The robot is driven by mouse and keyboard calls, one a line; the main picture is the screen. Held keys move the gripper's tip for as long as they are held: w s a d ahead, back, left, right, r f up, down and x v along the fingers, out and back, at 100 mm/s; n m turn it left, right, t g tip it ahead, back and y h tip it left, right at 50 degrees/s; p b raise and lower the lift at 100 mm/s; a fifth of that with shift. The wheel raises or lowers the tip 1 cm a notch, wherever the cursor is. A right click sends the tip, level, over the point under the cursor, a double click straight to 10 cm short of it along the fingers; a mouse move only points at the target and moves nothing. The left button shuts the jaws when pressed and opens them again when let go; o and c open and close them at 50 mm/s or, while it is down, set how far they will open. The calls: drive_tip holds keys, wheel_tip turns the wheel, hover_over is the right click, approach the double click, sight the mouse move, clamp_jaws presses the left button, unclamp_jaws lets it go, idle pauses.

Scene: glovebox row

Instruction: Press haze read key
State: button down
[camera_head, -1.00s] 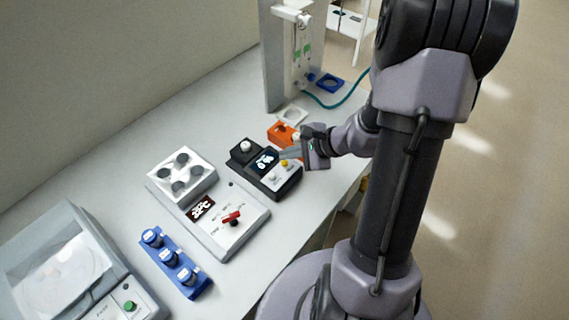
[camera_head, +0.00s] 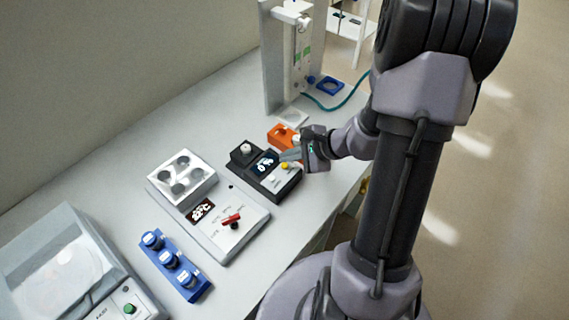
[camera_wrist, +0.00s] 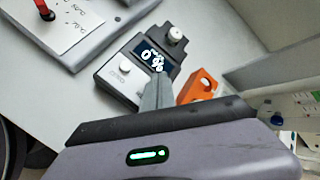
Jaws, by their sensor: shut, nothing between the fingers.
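The haze meter is a dark box with a pale key panel (camera_head: 274,181). Its lit display (camera_head: 265,165) also shows in the wrist view (camera_wrist: 152,58), reading about 0 %. A white key (camera_head: 272,180) and a yellow key (camera_head: 285,166) sit on the panel; the white key also shows in the wrist view (camera_wrist: 124,66). My gripper (camera_head: 285,156) is shut and empty, its tips just above and beside the yellow key. In the wrist view my fingers (camera_wrist: 157,84) hide the yellow key. I cannot tell whether they touch it.
An orange block (camera_head: 280,134) stands just behind the meter. A hotplate-like unit with a red knob (camera_head: 231,219) and a blue rack of vials (camera_head: 174,266) lie to the left. A grey stand (camera_head: 284,60) rises at the back. The table's right edge is near my arm.

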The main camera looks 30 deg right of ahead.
drive_tip(key=shift+f, duration=0.15)
idle(0.7)
drive_tip(key=shift+f+b, duration=0.25)
drive_tip(key=shift+b, duration=0.45)
drive_tip(key=shift+f+b, duration=0.4)
drive_tip(key=shift+b, duration=0.1)
drive_tip(key=shift+r, duration=0.1)
idle(0.4)
drive_tip(key=shift+r+p, duration=0.5)
drive_tip(key=shift+r, duration=0.25)
wheel_tip(320, 180, up, 5)
drive_tip(key=p, duration=0.3)
idle(0.6)
